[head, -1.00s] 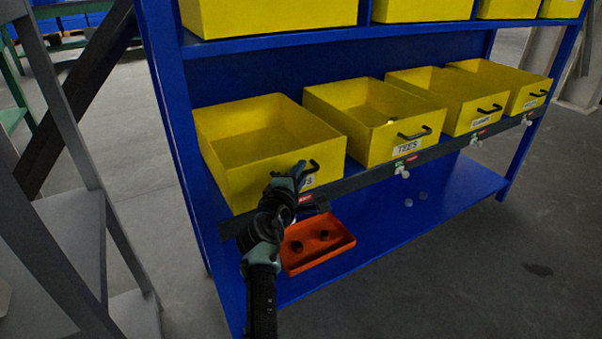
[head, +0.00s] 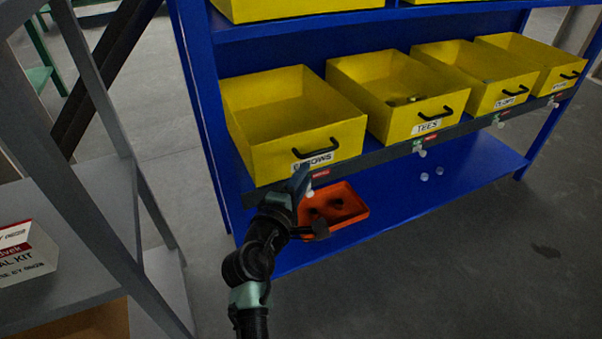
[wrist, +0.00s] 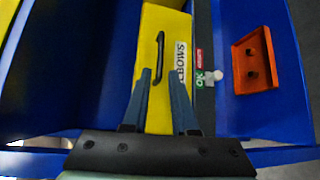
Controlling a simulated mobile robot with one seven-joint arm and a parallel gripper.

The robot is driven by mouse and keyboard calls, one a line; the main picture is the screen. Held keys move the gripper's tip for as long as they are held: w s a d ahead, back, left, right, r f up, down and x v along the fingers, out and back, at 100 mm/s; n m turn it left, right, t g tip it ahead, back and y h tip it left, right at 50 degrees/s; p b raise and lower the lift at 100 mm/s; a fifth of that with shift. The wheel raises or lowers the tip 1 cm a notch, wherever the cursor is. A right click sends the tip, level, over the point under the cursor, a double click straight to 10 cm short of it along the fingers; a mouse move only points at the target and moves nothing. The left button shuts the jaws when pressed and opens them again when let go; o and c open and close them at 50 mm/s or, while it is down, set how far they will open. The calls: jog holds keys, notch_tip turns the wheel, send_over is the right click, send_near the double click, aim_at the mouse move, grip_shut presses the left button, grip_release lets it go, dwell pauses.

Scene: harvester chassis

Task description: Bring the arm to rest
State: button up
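My arm reaches up from the bottom of the head view to the front of the blue shelf rack. My gripper (head: 302,178) is just below the handle of the yellow ELBOWS bin (head: 262,135), apart from it as far as I can tell. In the wrist view the two dark blue fingers of my gripper (wrist: 160,75) stand apart with nothing between them. The yellow bin and its black handle (wrist: 159,58) lie beyond the fingertips. The gripper's fingertips are small and partly hard to see in the head view.
An orange tray (head: 348,190) with dark round parts sits on the blue lower shelf (head: 455,180), partly behind my arm. The TEES bin (head: 395,115) stands to the right. A grey rack (head: 85,200) with a white kit box (head: 25,252) is at left. Floor is clear at right.

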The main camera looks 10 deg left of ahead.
jog(key=shift+s, duration=0.45)
jog(key=shift+r, duration=0.15)
